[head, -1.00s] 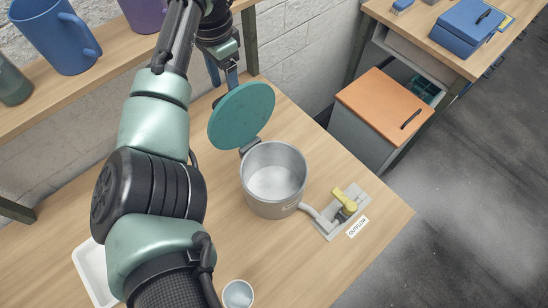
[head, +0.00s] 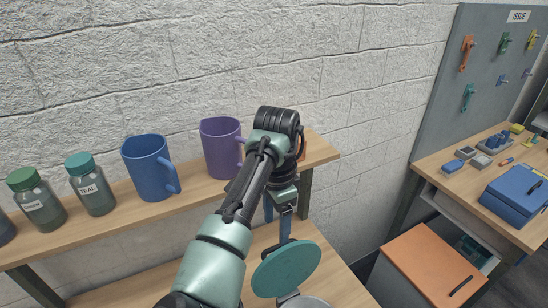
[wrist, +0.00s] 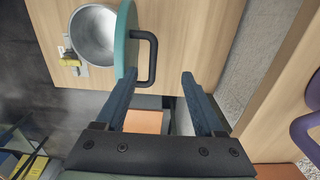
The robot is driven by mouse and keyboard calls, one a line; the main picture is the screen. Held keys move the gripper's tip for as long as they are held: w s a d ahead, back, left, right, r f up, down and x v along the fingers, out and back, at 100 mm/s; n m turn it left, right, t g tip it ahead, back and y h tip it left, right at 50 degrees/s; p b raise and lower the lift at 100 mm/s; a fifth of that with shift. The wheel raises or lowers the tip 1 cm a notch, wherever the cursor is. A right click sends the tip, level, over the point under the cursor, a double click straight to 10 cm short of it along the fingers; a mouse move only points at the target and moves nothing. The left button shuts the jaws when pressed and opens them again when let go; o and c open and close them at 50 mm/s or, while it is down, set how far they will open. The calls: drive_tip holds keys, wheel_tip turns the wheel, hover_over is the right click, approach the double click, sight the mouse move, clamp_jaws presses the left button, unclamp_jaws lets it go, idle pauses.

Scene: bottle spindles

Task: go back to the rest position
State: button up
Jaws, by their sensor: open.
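My gripper (wrist: 158,82) is open, with two blue fingers apart and nothing clamped between them. In the head view my gripper (head: 278,222) points down just behind the raised teal lid (head: 287,268). In the wrist view the lid (wrist: 124,40) is seen nearly edge-on, with its black handle (wrist: 151,58) close to the left finger. Whether they touch I cannot tell. The grey pot (wrist: 93,35) stands open beside the lid; in the head view only a bit of its rim shows at the bottom edge.
A shelf (head: 110,217) beside my arm holds a blue mug (head: 149,168), a purple mug (head: 221,148) and jars with green (head: 36,200) and teal (head: 90,185) lids. A white block wall (head: 330,90) is behind. An orange-topped cabinet (head: 430,262) stands at right.

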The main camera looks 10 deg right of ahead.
drive_tip(key=w+d+r+n+t+h+b, duration=0.1)
drive_tip(key=w+d+r+t+h, duration=0.4)
drive_tip(key=d+r+t, duration=0.5)
drive_tip(key=d+r+n+t+h, duration=0.2)
drive_tip(key=d+r, duration=0.1)
drive_tip(key=r, duration=0.8)
drive_tip(key=s+a+r+n+t+b, duration=0.1)
drive_tip(key=s+a+r+n+t, duration=0.1)
drive_tip(key=s+a+r+t, duration=0.35)
drive_tip(key=s+a+r+n+t+b, duration=0.1)
drive_tip(key=s+a+r+n+t, duration=0.15)
drive_tip(key=r, duration=0.65)
drive_tip(key=s+a+r+n+t+y, duration=0.6)
drive_tip(key=s+a+r, duration=0.3)
drive_tip(key=s, duration=0.5)
drive_tip(key=shift+s+a+r+t+y, duration=0.15)
drive_tip(key=shift+a+r+t+y, duration=0.35)
drive_tip(key=shift+a, duration=0.65)
drive_tip(key=shift+f+n, duration=0.2)
drive_tip(key=shift+n, duration=0.05)
